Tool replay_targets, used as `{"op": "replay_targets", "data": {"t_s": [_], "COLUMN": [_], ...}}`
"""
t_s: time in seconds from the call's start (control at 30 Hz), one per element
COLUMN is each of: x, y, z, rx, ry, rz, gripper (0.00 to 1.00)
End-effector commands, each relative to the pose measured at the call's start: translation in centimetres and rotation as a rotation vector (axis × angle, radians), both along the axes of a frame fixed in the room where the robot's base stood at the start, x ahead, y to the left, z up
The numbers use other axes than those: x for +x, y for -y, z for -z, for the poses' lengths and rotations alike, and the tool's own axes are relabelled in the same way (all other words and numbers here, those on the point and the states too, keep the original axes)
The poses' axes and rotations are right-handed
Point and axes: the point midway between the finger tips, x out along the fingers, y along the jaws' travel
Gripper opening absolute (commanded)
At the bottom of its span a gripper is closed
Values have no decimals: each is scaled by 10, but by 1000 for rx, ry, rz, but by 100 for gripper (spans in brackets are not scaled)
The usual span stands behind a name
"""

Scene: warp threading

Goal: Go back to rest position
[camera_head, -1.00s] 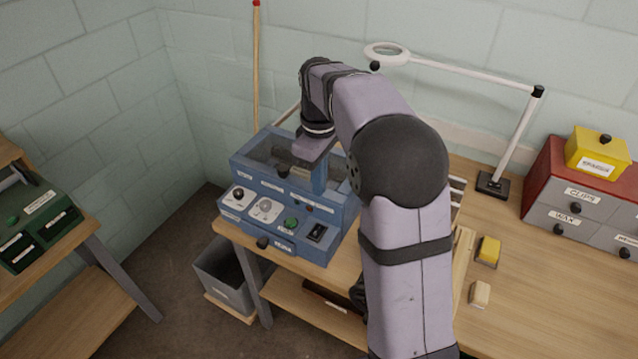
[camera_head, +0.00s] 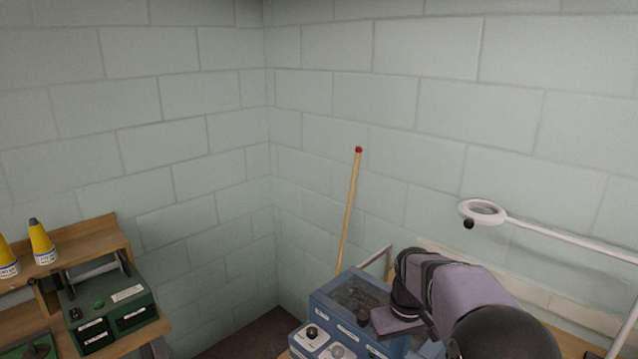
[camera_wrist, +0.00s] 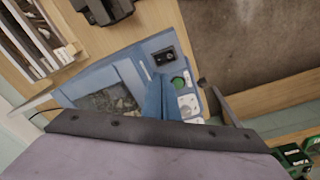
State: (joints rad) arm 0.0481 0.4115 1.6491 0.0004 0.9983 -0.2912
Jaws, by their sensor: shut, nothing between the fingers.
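My gripper (camera_wrist: 160,97) shows in the wrist view as blue fingers, closed together and empty. They overlap the blue control box (camera_wrist: 98,84) beneath them, and I cannot tell the exact height above it. In the head view, my arm bends over the same blue control box (camera_head: 352,316) at the bottom of the picture. The fingers are mostly hidden there by my wrist and the frame edge. The box has a clear-topped compartment with dark contents, a green button (camera_wrist: 178,82) and a black switch (camera_wrist: 164,56).
A ring lamp (camera_head: 482,212) reaches in on a white arm at the right. A wooden pole (camera_head: 350,208) with a red tip stands in the corner. The space above is clear.

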Motion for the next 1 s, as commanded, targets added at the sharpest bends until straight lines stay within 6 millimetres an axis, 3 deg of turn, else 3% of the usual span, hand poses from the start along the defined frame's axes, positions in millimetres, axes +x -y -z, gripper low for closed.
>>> {"op": "replay_targets", "data": {"t_s": [0.1, 0.3, 0.6, 0.7, 1.0], "x": [-34, -111, -240, -250, -235], "y": [-2, -7, -17, -19, -21], "z": [32, 66, 79, 72, 53], "rx": [9, 12, 1, 3, 13], "ry": [-42, -104, -191, -168, -79], "rz": [117, 262, 265, 257, 243], "gripper": [0, 0, 0, 0, 0]}}
